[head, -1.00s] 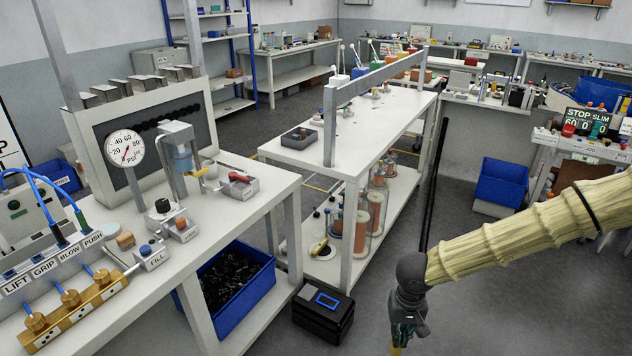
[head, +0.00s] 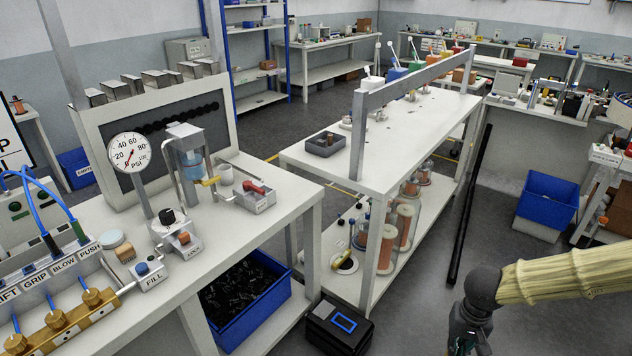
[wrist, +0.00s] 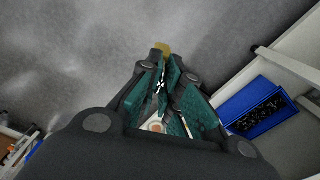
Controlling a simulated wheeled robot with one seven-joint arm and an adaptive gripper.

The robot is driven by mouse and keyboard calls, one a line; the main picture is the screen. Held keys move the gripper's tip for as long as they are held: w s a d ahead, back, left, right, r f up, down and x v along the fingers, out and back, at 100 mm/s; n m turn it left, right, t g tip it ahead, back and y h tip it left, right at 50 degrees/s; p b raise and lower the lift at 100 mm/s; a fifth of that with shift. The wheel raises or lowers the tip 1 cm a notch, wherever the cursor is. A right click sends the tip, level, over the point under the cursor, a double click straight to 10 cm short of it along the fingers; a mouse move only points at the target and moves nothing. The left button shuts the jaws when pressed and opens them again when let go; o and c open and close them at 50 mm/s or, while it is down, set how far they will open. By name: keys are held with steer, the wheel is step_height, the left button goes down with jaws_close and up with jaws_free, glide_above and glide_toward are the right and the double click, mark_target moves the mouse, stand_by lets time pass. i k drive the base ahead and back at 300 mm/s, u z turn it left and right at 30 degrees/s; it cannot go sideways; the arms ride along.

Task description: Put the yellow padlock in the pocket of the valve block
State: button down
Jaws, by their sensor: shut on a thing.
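My gripper (head: 468,340) hangs at the bottom right of the head view, over the floor and away from the benches. In the wrist view its green-padded fingers (wrist: 168,98) are closed together on the yellow padlock (wrist: 163,48), of which only a small yellow part shows beyond the fingertips. The padlock is not visible in the head view.
The left bench (head: 215,235) also carries a pressure gauge (head: 130,152), a press-like stand and labelled buttons. A blue bin (head: 245,300) sits under it. A black case (head: 338,325) stands on the floor. A white shelf table (head: 430,135) stands behind. Open floor lies around my gripper.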

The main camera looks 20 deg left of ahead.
mark_target(266, 195)
steer(key=i, duration=1.05)
steer(key=u, duration=1.25)
